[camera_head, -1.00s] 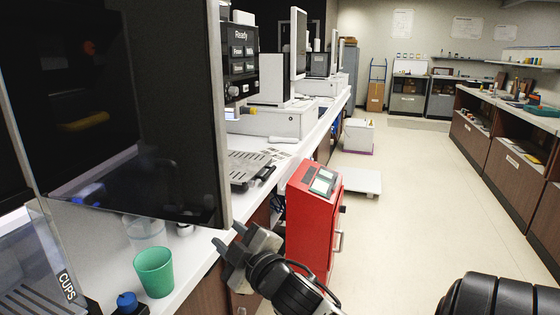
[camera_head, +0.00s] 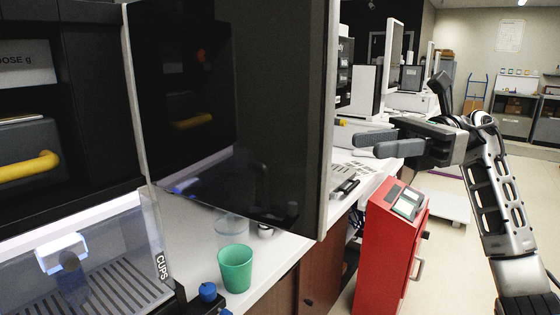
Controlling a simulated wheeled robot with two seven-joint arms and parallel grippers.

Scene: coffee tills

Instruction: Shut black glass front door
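The black glass front door (camera_head: 235,110) is a large dark panel with a pale frame. It stands open, swung out from the dark machine at the left over the white counter. My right gripper (camera_head: 366,145) is to the right of the door's free edge, with its fingers pointing left toward it. The two fingers look parted, with nothing between them. In the picture a gap shows between the fingertips and the door edge; their distance in depth is hard to tell. My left gripper is not in view.
A green cup (camera_head: 235,268) and a clear cup (camera_head: 232,230) stand on the counter below the door. A clear cover marked CUPS (camera_head: 120,240) is at the lower left. A red cabinet (camera_head: 385,250) stands beside the counter. Open floor lies to the right.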

